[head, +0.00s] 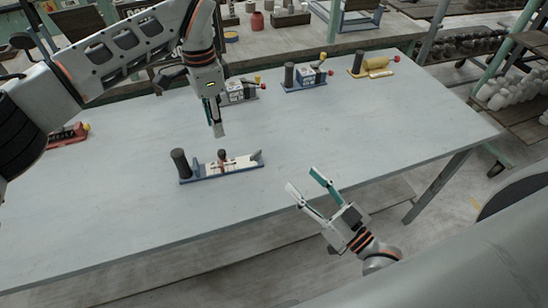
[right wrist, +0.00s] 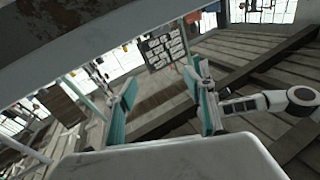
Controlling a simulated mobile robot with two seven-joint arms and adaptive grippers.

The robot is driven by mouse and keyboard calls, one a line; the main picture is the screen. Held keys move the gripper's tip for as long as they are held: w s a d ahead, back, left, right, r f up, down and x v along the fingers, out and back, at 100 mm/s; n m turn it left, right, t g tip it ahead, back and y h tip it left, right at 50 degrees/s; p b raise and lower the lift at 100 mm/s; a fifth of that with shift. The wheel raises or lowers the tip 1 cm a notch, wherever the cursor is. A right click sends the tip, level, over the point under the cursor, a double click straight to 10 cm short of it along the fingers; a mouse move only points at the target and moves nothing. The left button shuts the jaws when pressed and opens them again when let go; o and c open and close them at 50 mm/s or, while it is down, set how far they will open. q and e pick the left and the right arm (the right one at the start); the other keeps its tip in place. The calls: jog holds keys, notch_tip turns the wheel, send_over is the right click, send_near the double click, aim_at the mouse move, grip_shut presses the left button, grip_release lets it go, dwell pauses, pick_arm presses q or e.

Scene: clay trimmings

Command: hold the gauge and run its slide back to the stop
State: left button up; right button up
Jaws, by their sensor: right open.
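The gauge (head: 225,174) lies on the table in the head view, with a blue base, a white plate, an upright black grip at its left end and a grey upright piece at its right end. My right gripper (head: 302,181) is open and empty in front and to the right of the gauge. Its fingers also show in the right wrist view (right wrist: 163,105), with no gauge between them.
Along the back of the table (head: 420,125) stand a grey device (head: 238,93), a blue-based device (head: 304,78) and a yellow one (head: 372,66). A red device (head: 68,134) lies at the left. The table's right part is clear. Shelves stand behind.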

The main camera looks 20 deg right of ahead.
aim_at(256, 153)
jog(key=w+a+r+m, duration=0.2)
jog(key=w+r+m, duration=0.6)
jog(key=m, duration=0.9)
jog(key=w+a+f+m+g, duration=0.1)
jog(key=m, duration=0.3)
jog(key=w+f+m+g, duration=0.1)
jog(key=f+m+g, duration=0.1)
jog(key=m, duration=0.2)
jog(key=w+a+f+m+g, duration=0.1)
jog(key=f+m, duration=0.1)
jog(key=m, duration=0.1)
jog(key=shift+w+a+f+m+g, duration=0.25)
jog(key=shift+w+a+m+g, duration=0.05)
jog(key=shift+w+a+m, duration=0.1)
jog(key=f+m+g, duration=0.1)
jog(key=s+f+m+g, duration=0.1)
jog(key=m, duration=0.1)
jog(key=shift+a+f, duration=0.15)
jog(key=shift+x, duration=3.85)
